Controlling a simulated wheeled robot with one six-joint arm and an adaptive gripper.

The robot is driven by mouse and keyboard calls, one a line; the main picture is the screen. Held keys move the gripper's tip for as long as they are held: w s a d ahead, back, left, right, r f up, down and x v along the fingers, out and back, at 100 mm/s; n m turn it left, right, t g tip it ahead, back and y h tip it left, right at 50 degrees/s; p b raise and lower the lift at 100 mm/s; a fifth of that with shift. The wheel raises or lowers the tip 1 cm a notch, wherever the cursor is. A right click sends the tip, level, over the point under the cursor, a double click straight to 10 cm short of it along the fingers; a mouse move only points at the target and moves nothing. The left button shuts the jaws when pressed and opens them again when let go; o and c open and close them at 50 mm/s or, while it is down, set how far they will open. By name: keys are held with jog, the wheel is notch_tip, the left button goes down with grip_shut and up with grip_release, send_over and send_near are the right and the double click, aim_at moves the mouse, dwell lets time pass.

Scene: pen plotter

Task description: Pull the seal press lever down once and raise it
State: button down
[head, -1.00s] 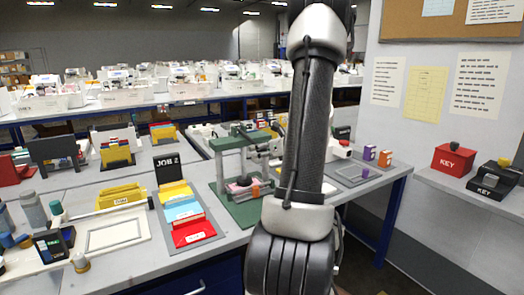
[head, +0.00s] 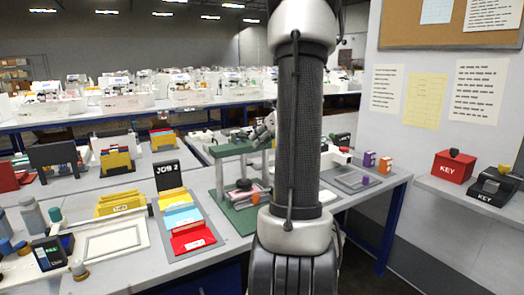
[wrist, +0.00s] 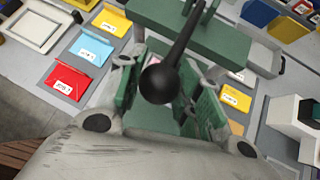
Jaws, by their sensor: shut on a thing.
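The seal press (head: 236,150) is a green frame with a top beam and posts on a green base, left of my arm in the head view. Its beam also shows at the top of the wrist view (wrist: 215,42). The dark lever (wrist: 184,40) ends in a black ball knob (wrist: 158,84). My gripper (wrist: 165,88) is shut on the lever knob, with its green-padded fingers on either side. In the head view, my gripper is seen small above the press and partly hidden by my arm, so the lever is unclear there.
A JOB 2 stand with yellow, blue and red cards (head: 182,218) is left of the press. A white frame (head: 112,240) lies further left. A grey tray (head: 352,181) and small purple and orange boxes are to the right. A red KEY box (head: 453,168) stands on the side shelf.

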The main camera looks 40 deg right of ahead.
jog(key=w+r, duration=0.1)
jog(key=r, duration=0.1)
jog(key=w+r+g, duration=0.1)
jog(key=r, duration=0.1)
jog(key=w+r+g, duration=0.1)
jog(key=r, duration=0.1)
jog(key=shift+d+r, duration=0.4)
jog(key=shift+w+d+r, duration=0.1)
jog(key=shift+w+r, duration=0.35)
jog(key=shift+r, duration=0.3)
jog(key=shift+w+r, duration=0.1)
jog(key=c, duration=1)
grip_release()
jog(key=shift+o, duration=0.2)
jog(key=v, duration=1.1)
jog(key=shift+s+d+r, duration=0.2)
jog(key=shift+s+r, duration=0.05)
jog(key=shift+s, duration=0.05)
